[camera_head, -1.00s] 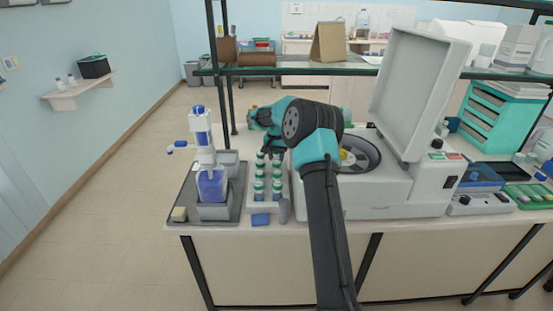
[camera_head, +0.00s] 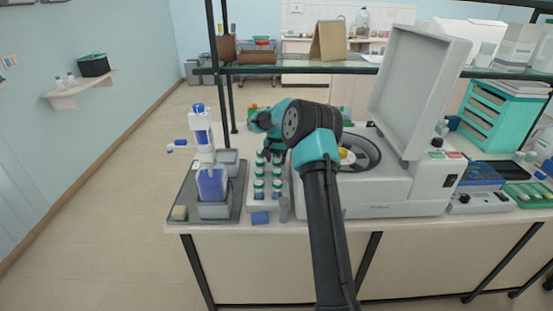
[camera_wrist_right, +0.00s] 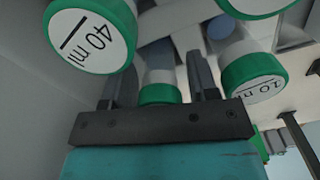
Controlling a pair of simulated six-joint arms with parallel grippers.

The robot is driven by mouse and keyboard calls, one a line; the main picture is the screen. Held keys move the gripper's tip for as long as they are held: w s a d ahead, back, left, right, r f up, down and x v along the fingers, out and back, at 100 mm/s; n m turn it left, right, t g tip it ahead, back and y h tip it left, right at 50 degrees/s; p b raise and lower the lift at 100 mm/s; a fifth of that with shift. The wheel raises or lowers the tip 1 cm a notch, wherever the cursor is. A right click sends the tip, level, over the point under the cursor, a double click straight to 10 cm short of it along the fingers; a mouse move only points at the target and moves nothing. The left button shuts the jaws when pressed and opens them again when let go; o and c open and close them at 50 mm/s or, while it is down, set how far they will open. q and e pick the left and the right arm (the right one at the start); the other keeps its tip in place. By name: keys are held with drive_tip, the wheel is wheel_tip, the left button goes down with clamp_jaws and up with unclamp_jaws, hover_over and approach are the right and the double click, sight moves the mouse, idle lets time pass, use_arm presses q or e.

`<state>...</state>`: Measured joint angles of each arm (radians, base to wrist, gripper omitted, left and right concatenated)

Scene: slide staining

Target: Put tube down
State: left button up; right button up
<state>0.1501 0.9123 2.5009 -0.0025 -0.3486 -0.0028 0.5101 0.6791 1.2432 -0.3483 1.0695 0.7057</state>
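My right arm reaches over the bench in the head view. Its gripper (camera_wrist_right: 162,85) is just behind the tube rack, mostly hidden there by the wrist. In the right wrist view a green-capped tube (camera_wrist_right: 159,94) stands between the two dark fingers, its cap close to the gripper's body. Whether the fingers press on it is not clear. Other green-capped tubes flank the gripper, one marked 40 ml (camera_wrist_right: 92,37) and another (camera_wrist_right: 252,78) to the right. In the head view several white, green-capped tubes (camera_head: 277,184) stand upright in the rack. My left gripper is not in view.
A grey tray (camera_head: 179,212) with a blue-and-white bottle (camera_head: 212,183) stands left of the rack. A white centrifuge (camera_head: 385,197) with its lid (camera_head: 420,85) raised stands close on the right. A dark shelf (camera_head: 300,70) crosses above the bench. The bench's front edge is near the rack.

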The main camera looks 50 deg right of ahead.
drive_tip(key=shift+o, duration=0.3)
wheel_tip(320, 180, up, 13)
drive_tip(key=shift+f, duration=0.1)
idle(0.4)
idle(0.6)
